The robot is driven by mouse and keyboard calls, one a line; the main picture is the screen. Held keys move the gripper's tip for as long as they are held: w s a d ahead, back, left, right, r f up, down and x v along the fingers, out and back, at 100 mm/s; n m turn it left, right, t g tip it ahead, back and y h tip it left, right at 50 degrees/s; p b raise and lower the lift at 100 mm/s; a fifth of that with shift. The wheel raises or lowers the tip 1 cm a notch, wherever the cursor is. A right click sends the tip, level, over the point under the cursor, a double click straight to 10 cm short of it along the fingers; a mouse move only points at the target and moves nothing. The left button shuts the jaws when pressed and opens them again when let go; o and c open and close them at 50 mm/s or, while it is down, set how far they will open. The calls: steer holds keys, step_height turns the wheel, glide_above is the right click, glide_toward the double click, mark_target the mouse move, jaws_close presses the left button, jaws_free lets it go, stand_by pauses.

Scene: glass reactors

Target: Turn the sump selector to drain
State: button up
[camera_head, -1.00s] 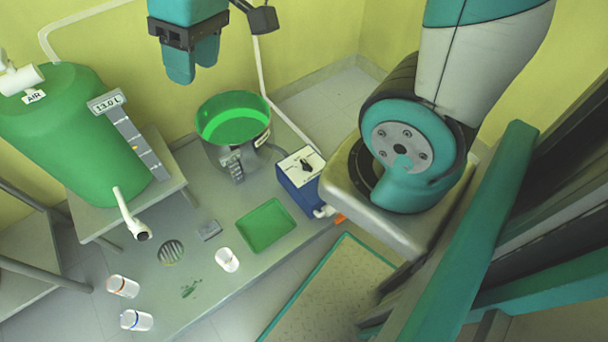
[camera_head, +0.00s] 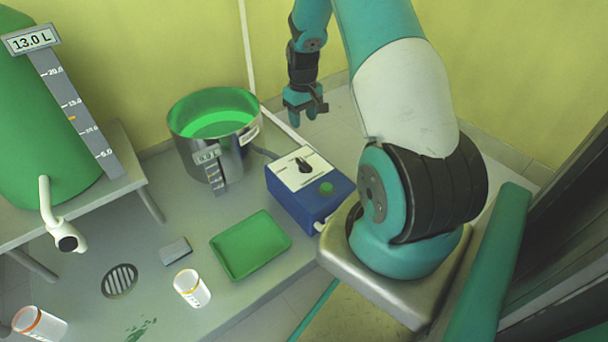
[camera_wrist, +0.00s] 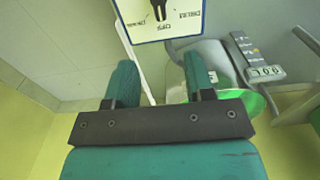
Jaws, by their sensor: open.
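The sump selector is a black knob (camera_head: 304,165) on the white top plate of a blue box (camera_head: 312,197), which also has a green button (camera_head: 326,188). The knob also shows at the top edge of the wrist view (camera_wrist: 158,8), on the white plate (camera_wrist: 170,28) with printed labels, too small or cut off to read surely. My gripper (camera_head: 304,112) hangs behind and above the box in the head view, apart from it. In the wrist view its two teal fingers (camera_wrist: 160,75) are spread with nothing between them.
A steel pot of green liquid (camera_head: 214,150) stands left of the box, joined by a hose. A green tray (camera_head: 250,245) lies in front. A white cup (camera_head: 192,289), a drain grate (camera_head: 119,281) and a green tank (camera_head: 40,140) are to the left.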

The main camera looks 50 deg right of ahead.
mark_target(304, 162)
step_height(304, 162, down, 18)
steer(key=b, duration=0.8)
steer(key=shift+s+d+r+b, duration=0.1)
steer(key=shift+r+b, duration=0.05)
steer(key=shift+b, duration=0.25)
jaws_close()
